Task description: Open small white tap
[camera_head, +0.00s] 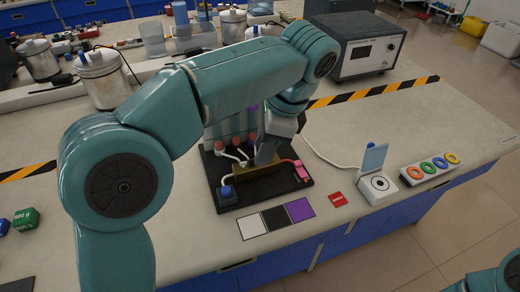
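A dark board (231,204) on the bench carries a brass-coloured block (258,171), white tubing (229,155), a blue-topped piece (227,193) and a pink-red fitting (300,170). Several reddish-orange round knobs stand behind the block. I cannot single out the small white tap with certainty; white curved parts lie at the block's left, and my arm hides part of the rig. My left gripper (266,152) points down over the block, close to it; whether it touches anything is unclear. Its finger gap is too small to judge. My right gripper is out of view.
To the right are a white device with a raised lid (377,187) and a colored-ring strip (432,167). A grey instrument (368,54) stands behind, beside striped tape (372,92).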

